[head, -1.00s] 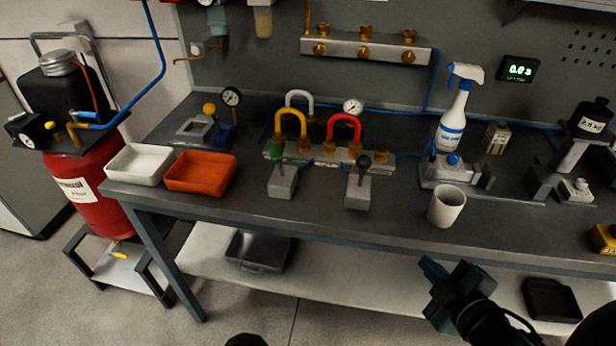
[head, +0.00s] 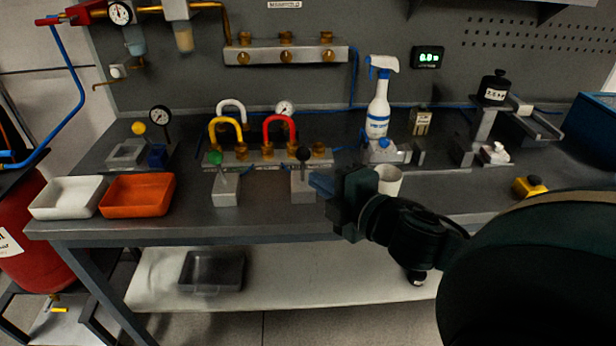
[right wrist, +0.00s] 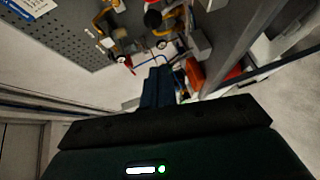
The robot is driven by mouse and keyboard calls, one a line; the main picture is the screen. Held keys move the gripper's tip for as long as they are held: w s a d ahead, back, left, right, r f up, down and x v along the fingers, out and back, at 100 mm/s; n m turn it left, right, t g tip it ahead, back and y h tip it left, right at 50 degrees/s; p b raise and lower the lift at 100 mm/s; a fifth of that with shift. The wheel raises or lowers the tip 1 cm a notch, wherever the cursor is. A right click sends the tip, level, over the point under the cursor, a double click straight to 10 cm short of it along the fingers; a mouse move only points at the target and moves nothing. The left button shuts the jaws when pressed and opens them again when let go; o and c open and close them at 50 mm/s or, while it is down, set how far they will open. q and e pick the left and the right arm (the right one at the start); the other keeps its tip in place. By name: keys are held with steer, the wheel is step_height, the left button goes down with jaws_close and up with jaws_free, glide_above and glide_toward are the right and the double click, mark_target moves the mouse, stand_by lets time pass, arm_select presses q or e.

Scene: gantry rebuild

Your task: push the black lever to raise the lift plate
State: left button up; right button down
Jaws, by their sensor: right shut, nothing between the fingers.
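The black lever (head: 303,154) stands upright with a round black knob on a grey block (head: 303,190) near the table's front edge. My right gripper (head: 320,184) is shut and empty. Its blue fingertips appear just right of the lever's block in the head view; I cannot tell whether they touch it. The fingers also show in the right wrist view (right wrist: 158,88), with a dark round knob (right wrist: 152,20) beyond them. A black labelled weight (head: 495,88) sits on a grey stand at the right, seemingly the lift plate. My left gripper is out of view.
A green-knobbed lever (head: 215,160) stands left of the black one. A white cup (head: 389,181) is partly hidden behind my right gripper. A spray bottle (head: 378,115) stands behind it. Orange (head: 138,196) and white (head: 66,198) trays lie at the left.

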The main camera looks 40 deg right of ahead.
mark_target(303, 167)
arm_select(q)
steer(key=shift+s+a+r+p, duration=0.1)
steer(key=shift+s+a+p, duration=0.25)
steer(key=shift+p, duration=0.35)
arm_select(e)
steer(key=w+d+f, duration=0.1)
steer(key=w+d, duration=0.1)
steer(key=w, duration=0.5)
steer(key=shift+d+f, duration=0.15)
steer(key=shift+d, duration=0.05)
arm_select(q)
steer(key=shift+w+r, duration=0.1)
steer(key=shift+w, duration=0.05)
arm_select(e)
steer(key=shift+w, duration=0.1)
